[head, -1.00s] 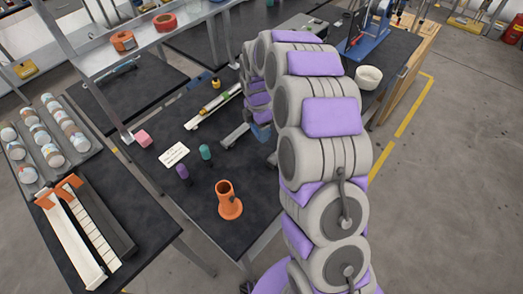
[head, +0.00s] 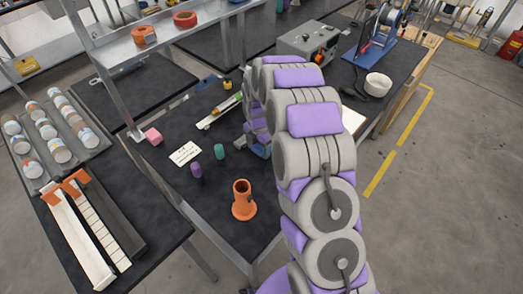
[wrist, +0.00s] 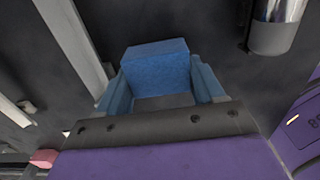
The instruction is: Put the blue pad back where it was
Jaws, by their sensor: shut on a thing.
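The blue pad (wrist: 157,66) is a block with a flat face, seen in the wrist view. My gripper (wrist: 160,84) has a blue finger on each side of the pad and is shut on it. A dark surface lies beyond the pad; I cannot tell the height between them. In the head view my arm hides most of the gripper, and only a bit of blue (head: 257,150) shows at the arm's left edge, over the dark table (head: 215,170). The pad cannot be made out there.
An orange holder (head: 243,202), purple (head: 197,170) and teal (head: 219,151) cylinders, a white card (head: 185,153) and a pink cube (head: 153,136) stand or lie left of my arm. A metal post (head: 115,92) rises at the left.

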